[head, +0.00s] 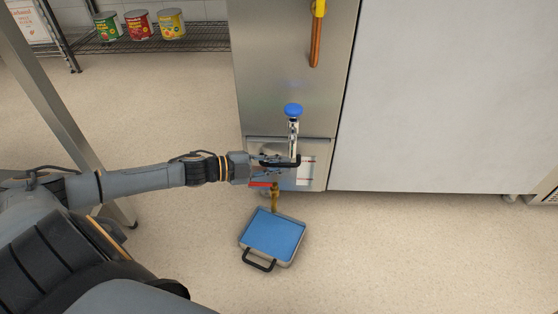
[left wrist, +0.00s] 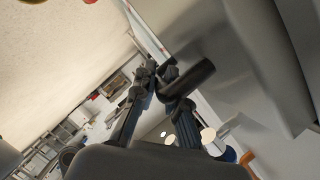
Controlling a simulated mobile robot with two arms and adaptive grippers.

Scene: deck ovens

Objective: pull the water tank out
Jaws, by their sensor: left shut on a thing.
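The steel appliance front (head: 292,70) has a lower panel (head: 310,146) with a black bar handle (head: 294,163), which I take to be the water tank's. My left gripper (head: 278,161) is at this handle, its fingers shut on it. In the left wrist view the fingers (left wrist: 165,85) close around the black handle (left wrist: 195,77), which stands out from the steel front. The panel looks about flush with the front; any small gap is hidden. My right gripper is in neither view.
Below, a brass valve (head: 275,198) sits over a shallow tray (head: 243,247) with a blue surface, on the floor. Cans stand on a wire shelf (head: 205,43) at back left.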

